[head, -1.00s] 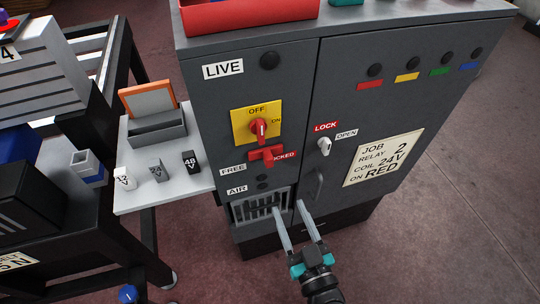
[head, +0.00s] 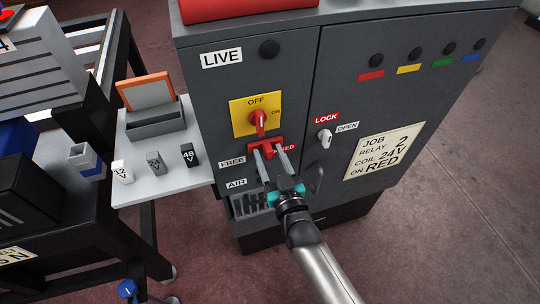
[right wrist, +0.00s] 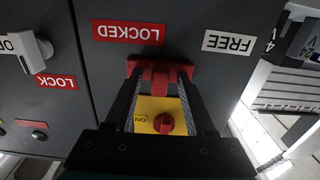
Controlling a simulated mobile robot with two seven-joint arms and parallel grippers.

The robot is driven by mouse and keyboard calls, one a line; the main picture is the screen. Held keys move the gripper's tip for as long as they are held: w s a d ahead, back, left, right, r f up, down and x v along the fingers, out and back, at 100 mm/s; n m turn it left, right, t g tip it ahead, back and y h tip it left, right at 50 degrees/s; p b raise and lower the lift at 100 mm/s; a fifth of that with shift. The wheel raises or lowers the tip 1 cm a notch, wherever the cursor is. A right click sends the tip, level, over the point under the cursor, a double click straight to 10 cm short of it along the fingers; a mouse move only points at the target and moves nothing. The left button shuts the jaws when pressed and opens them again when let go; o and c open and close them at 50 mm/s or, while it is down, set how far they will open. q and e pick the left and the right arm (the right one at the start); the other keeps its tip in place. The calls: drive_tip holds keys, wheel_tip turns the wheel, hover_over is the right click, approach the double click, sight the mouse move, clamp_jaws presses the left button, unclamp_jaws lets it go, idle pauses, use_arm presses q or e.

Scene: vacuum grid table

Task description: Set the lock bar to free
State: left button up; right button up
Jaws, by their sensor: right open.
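The red lock bar (head: 266,149) is on the cabinet's left front panel, below the yellow switch plate. It lies beside the red LOCKED label and partly covers it in the head view; the FREE label (head: 232,162) is to its left and lower. My right gripper (head: 269,153) is open in front of the bar, one finger toward each side of its middle. In the right wrist view, the bar (right wrist: 160,67) shows between and behind the fingertips, near the LOCKED label (right wrist: 128,32). I cannot tell whether the fingers touch it. My left gripper is not in view.
The red rotary switch (head: 260,123) sits just above the bar on its yellow plate (head: 240,116). A white key-like knob (head: 324,138) is to the right. A side shelf (head: 135,188) with several small blocks stands at the left.

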clamp_jaws()
idle(0.5)
idle(1.0)
